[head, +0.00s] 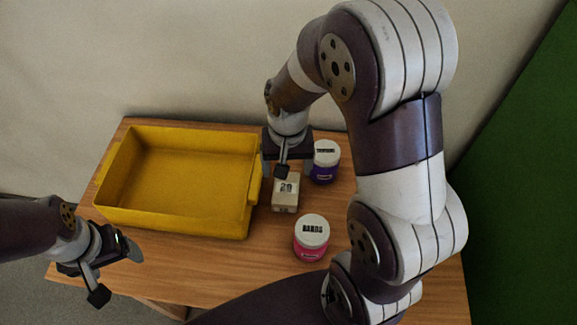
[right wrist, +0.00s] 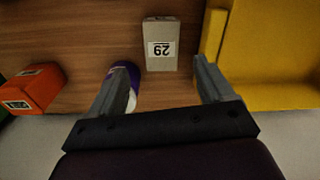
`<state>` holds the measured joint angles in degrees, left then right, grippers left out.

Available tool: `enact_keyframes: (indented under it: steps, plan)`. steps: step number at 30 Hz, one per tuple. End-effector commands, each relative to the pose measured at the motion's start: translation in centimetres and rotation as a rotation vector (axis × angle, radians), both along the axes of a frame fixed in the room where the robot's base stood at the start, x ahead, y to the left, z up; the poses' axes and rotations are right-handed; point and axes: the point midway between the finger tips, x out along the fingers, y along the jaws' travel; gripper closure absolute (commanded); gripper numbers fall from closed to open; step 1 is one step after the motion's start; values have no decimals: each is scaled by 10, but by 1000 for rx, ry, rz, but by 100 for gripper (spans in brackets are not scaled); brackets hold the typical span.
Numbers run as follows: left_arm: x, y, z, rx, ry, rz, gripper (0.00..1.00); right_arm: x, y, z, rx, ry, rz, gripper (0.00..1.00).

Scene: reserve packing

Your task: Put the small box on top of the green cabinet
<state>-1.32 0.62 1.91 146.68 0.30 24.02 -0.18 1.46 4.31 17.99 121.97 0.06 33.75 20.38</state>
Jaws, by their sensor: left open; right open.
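The small box (head: 286,194), beige with a "29" label, stands on the wooden table just right of the yellow bin. It also shows in the right wrist view (right wrist: 160,33), ahead of and between the fingers. My right gripper (head: 287,168) is open and empty, pointing down above and behind the small box; I cannot tell whether it touches it. The green cabinet (head: 532,190) stands at the right edge of the head view, beyond my right arm; its top is not clearly visible. My left gripper (head: 117,274) is open and empty at the table's front left.
The yellow bin (head: 180,222) looks empty. A purple jar (head: 325,172) stands close to my right gripper, and a pink jar (head: 311,248) stands in front of the box. An orange box (right wrist: 35,90) shows in the right wrist view. A wall backs the table.

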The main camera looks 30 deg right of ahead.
Motion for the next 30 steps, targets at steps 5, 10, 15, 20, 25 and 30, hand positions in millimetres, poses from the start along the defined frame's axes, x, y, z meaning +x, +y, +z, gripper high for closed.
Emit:
enact_keyframes:
  steps: [5, 10, 15, 20, 25, 30]
  plan:
    - [0, 0, 0, 0, 0, 0, 19, -50, 12, 11, -18, -72, 328, 21]
    - [0, 0, 1, 0, 0, 0, 19, -46, 13, 2, -31, -71, 387, 21]
    - [0, 0, 1, 0, 0, 0, 19, 1, 7, -11, -51, -70, 60, 21]
    - [0, 0, 1, 0, 0, 0, 19, 12, 3, -15, -54, -71, -159, 21]
    - [0, 0, 2, 0, 0, 0, 19, 15, 1, -53, -53, -69, -171, 21]
    - [0, 0, 2, 0, 0, 0, 19, 18, -1, -79, -52, -72, -170, 21]
